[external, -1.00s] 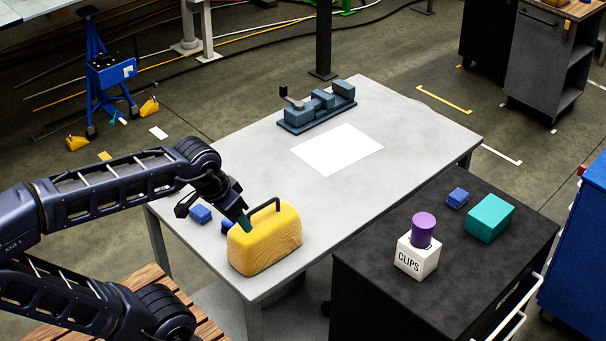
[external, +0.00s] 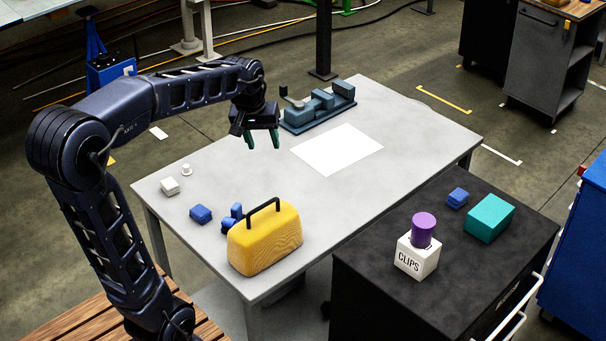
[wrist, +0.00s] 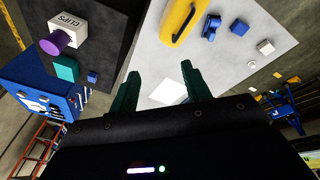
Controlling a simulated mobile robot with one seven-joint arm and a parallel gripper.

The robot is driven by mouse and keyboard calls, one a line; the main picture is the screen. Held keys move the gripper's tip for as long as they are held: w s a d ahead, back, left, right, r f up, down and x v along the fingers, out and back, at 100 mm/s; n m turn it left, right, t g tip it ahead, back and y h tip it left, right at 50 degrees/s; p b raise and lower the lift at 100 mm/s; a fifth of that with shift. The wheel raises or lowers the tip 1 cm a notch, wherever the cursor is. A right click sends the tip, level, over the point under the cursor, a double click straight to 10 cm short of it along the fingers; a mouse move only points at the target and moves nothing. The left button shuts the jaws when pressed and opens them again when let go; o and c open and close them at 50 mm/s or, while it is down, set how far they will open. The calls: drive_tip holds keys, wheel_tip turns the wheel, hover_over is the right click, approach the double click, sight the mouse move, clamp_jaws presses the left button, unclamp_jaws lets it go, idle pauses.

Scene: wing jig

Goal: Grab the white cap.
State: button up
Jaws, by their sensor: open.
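A small white cap (external: 186,170), round with a narrower top, stands near the left edge of the grey table. It also shows small in the wrist view (wrist: 251,64), at the right. A white block (external: 170,186) lies close beside it, also visible in the wrist view (wrist: 265,47). My gripper (external: 262,143) hangs above the table, fingers pointing down, left of the white sheet and well to the right of the cap. Its two green fingers (wrist: 160,76) are apart with nothing held between them.
A yellow case (external: 264,240) with a black handle stands at the table's front, with blue pieces (external: 201,214) beside it. A blue-grey vise (external: 318,107) stands at the back. The white sheet (external: 337,150) lies flat. A black cabinet (external: 380,290) adjoins at right.

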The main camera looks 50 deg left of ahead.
drive_tip(key=w+a+f+n, duration=0.35)
drive_tip(key=w+a, duration=0.45)
drive_tip(key=a, duration=0.5)
drive_tip(key=n+g+h, duration=0.2)
drive_tip(key=n, duration=1.1)
hover_over(186, 165)
drive_tip(key=s, duration=0.1)
wheel_tip(186, 165, down, 34)
drive_tip(key=shift+a+r, duration=0.15)
drive_tip(key=shift+r, duration=0.1)
drive_tip(key=shift+w+f, duration=0.2)
drive_tip(key=shift+f, duration=1.15)
drive_tip(key=shift+w+f, duration=0.2)
drive_tip(key=shift+f, duration=1.15)
clamp_jaws()
